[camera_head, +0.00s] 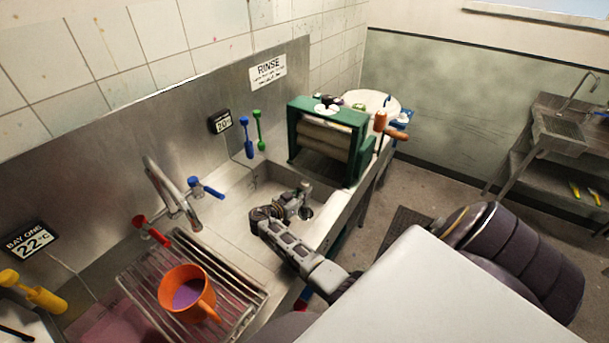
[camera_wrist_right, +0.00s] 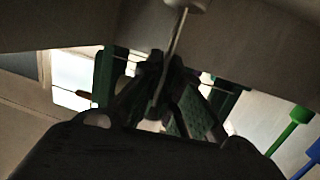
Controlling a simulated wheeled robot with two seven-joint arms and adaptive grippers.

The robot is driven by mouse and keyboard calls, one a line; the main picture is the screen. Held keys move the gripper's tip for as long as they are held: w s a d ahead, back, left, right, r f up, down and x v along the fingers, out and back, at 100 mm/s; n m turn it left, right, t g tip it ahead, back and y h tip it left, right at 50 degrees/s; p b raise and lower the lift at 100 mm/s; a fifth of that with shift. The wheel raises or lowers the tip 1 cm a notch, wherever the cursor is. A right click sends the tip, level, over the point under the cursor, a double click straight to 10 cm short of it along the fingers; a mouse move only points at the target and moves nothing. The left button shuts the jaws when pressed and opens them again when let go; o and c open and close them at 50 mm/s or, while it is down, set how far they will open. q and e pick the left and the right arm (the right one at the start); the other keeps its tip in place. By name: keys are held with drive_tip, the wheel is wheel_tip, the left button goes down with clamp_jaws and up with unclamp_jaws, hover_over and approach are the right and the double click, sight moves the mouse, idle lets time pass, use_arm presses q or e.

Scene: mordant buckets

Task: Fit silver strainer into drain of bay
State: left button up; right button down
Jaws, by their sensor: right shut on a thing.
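My right gripper (camera_head: 303,192) reaches down into the right sink bay (camera_head: 232,207). A dark round drain (camera_head: 307,212) shows just beside its fingers. In the wrist view my right gripper (camera_wrist_right: 163,70) is shut on a thin silver stem with a pale rounded end, which I take to be the silver strainer (camera_wrist_right: 176,38). The strainer cannot be made out in the head view, where the gripper covers that spot. I cannot tell whether it touches the drain. My left gripper is not in view.
A green mangle (camera_head: 327,115) stands at the bay's far right end. A steel faucet (camera_head: 172,192) with blue and red levers stands at the back. An orange mug (camera_head: 187,293) sits on a wire rack (camera_head: 143,287) at left. The bay floor left of my gripper is clear.

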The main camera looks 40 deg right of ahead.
drive_tip(key=shift+f, duration=0.85)
drive_tip(key=c, duration=1.6)
unclamp_jaws()
drive_tip(key=shift+c, duration=0.2)
drive_tip(key=shift+r, duration=0.2)
drive_tip(key=b+v, duration=0.3)
drive_tip(key=v, duration=0.9)
